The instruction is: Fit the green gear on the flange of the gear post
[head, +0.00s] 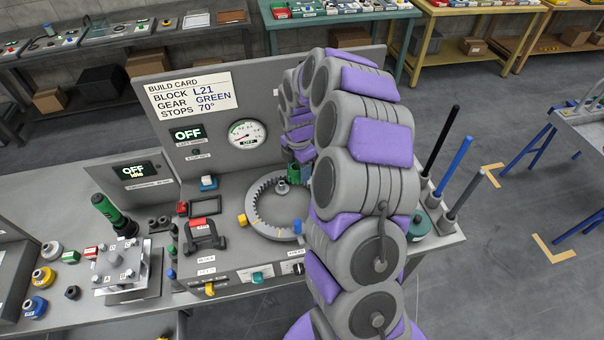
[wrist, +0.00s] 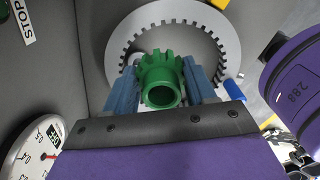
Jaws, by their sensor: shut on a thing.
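The green gear (wrist: 161,80) is a toothed ring with a collar and an open bore. My gripper (wrist: 168,86) is shut on it, with a blue finger on each side. In the head view the green gear (head: 294,173) shows only partly beside my arm, over the inside of the grey internally toothed ring (head: 253,220). The gear post (head: 281,187) is a small grey stub inside this ring, just left of the gear.
The ring (wrist: 120,45) bears a yellow stop (head: 242,220) and a blue stop (head: 297,227). Behind stands a panel with a build card (head: 192,94) reading GEAR GREEN and a dial gauge (head: 247,133). Upright rods (head: 457,165) stand at the right.

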